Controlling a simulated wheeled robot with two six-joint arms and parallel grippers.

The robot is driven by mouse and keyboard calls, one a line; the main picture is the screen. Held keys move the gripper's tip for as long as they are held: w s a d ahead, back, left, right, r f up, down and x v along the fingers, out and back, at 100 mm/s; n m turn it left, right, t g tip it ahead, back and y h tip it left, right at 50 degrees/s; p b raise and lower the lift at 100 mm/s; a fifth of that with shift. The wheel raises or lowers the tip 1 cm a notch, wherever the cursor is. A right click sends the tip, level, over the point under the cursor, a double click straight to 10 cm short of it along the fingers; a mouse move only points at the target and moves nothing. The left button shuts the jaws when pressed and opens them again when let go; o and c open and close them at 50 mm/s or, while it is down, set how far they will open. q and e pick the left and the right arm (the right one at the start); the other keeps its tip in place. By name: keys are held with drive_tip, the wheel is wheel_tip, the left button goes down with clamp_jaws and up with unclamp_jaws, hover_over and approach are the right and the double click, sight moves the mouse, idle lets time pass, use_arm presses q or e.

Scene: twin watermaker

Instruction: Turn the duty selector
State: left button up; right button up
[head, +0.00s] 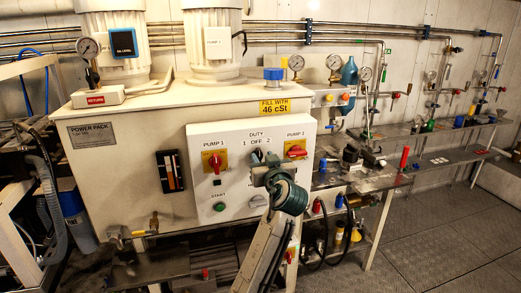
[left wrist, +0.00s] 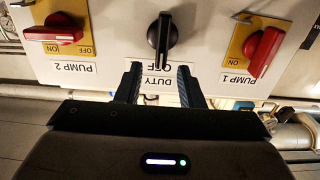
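The duty selector (left wrist: 162,40) is a black knob on the white panel. In the left wrist view, which shows the panel upside down, its grip runs up and down the picture by the DUTY and OFF lettering. My left gripper (left wrist: 160,75) is open; its two dark fingers point at the panel, one on each side of the lettering. The knob is in line with the gap, beyond the tips, and no contact shows. In the head view my left gripper (head: 262,168) is in front of the panel and largely hides the selector. My right gripper is not in view.
The red PUMP 1 switch (left wrist: 266,50) and red PUMP 2 switch (left wrist: 54,28) flank the selector. The green START button (head: 220,207) is lower left on the control panel (head: 235,165). A cluttered metal bench (head: 360,180) stands right; the floor (head: 430,250) farther right is clear.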

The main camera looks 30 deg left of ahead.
sight(259, 153)
use_arm(q)
drive_tip(key=shift+p+x, duration=0.4)
drive_tip(key=shift+x, duration=1.4)
clamp_jaws()
drive_tip(key=shift+s, duration=0.1)
